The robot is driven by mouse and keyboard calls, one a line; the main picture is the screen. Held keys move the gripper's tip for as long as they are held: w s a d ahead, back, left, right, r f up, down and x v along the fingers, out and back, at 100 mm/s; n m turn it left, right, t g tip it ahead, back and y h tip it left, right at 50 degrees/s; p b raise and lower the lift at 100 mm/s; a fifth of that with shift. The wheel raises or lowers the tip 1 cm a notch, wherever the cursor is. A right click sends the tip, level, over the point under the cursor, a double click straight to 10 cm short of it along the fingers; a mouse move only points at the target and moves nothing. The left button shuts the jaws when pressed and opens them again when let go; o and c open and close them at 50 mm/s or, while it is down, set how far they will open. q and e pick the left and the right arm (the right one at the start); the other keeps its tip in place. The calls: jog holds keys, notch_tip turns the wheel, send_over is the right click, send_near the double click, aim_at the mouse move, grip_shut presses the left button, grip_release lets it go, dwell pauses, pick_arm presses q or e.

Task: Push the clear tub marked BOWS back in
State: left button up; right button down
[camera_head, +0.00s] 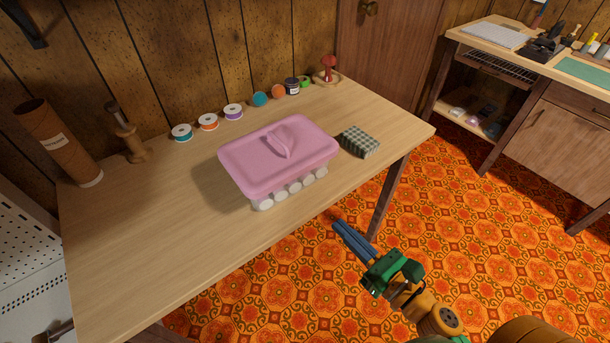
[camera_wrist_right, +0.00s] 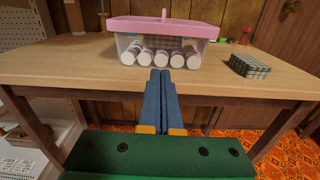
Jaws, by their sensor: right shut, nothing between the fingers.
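The clear tub with a pink lid (camera_head: 278,152) stands on the wooden table (camera_head: 140,235), a little back from its front edge. In the right wrist view the tub (camera_wrist_right: 192,46) shows clear walls with several white-ended rolls inside. I cannot read any BOWS marking. My right gripper (camera_head: 338,222) is shut and empty, with its blue fingers together. It is off the table's front edge in the head view, apart from the tub. In the right wrist view its fingertips (camera_wrist_right: 160,73) point toward the tub's front. My left gripper is not in view.
A green checked block (camera_head: 360,141) lies right of the tub. Spools and small jars (camera_head: 233,112) line the table's back, with a red mushroom-shaped item (camera_head: 328,69) at the corner. A cardboard tube (camera_head: 62,145) stands at the left. The tabletop left of the tub is clear.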

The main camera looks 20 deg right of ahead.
aim_at(292, 181)
jog(key=p+x, duration=0.1)
jog(key=x, duration=0.3)
jog(key=p+x, duration=0.1)
jog(key=x, duration=0.3)
jog(key=a+r+p+x, duration=0.1)
jog(key=x, duration=0.3)
jog(key=shift+w+a, duration=0.1)
jog(key=shift+w, duration=0.1)
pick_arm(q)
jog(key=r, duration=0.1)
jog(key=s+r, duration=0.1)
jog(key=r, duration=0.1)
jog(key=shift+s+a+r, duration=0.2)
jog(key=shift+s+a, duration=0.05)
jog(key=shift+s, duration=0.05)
pick_arm(e)
jog(key=shift+w, duration=0.1)
